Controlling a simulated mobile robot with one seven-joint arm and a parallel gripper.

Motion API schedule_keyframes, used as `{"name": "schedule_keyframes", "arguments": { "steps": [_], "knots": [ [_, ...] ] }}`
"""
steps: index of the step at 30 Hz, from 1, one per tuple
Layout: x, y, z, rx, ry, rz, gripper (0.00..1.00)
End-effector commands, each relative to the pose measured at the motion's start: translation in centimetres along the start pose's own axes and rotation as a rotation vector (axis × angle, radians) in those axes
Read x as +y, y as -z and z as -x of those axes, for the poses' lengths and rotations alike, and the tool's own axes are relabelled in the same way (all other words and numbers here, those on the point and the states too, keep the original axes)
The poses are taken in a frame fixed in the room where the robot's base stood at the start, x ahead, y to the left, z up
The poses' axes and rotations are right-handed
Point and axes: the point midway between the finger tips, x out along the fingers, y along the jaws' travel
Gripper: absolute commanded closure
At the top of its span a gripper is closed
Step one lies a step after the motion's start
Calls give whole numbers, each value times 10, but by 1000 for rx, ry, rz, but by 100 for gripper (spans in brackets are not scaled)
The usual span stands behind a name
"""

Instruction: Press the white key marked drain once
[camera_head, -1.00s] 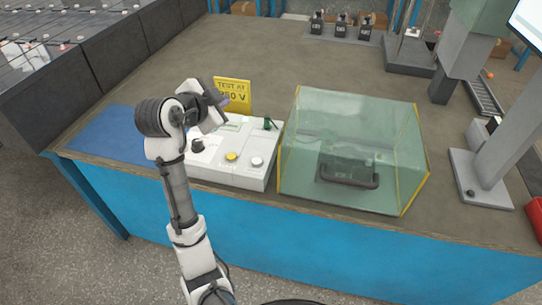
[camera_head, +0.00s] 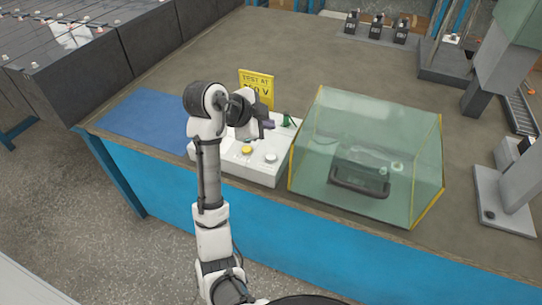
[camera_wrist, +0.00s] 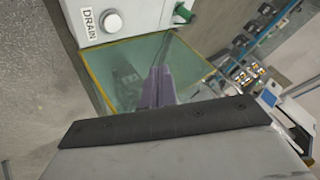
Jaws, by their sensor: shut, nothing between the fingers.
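The white control box (camera_head: 238,169) stands on the bench behind and beside my arm. The white round key (camera_head: 271,159) is on its sloping front, to the right of a yellow key (camera_head: 247,150). In the wrist view the white key (camera_wrist: 112,22) sits beside the label DRAIN (camera_wrist: 91,20). My gripper (camera_head: 268,124) is over the box's upper part, apart from the key; its purple-grey fingers (camera_wrist: 157,85) also show in the wrist view, shut and empty. The drain key is unpressed as far as I can see.
A clear greenish cover (camera_head: 365,125) with yellow edges stands right of the box, over a dark-handled object. A yellow sign (camera_head: 257,84) stands behind. A blue mat (camera_head: 146,115) lies left.

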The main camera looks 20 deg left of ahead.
Motion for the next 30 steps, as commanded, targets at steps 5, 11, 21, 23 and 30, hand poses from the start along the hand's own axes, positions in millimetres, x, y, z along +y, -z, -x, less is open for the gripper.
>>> {"name": "schedule_keyframes", "arguments": {
  "steps": [5, 11, 21, 23, 30],
  "knots": [
    [8, -8, -11, 0, 1, 1, 100],
    [22, -22, -30, 0, 0, 2, 100],
    [42, -43, -58, 0, 1, 1, 100],
    [43, -44, -60, -1, 1, 1, 100],
    [43, -43, -60, 0, 1, 1, 100]
  ]
}}
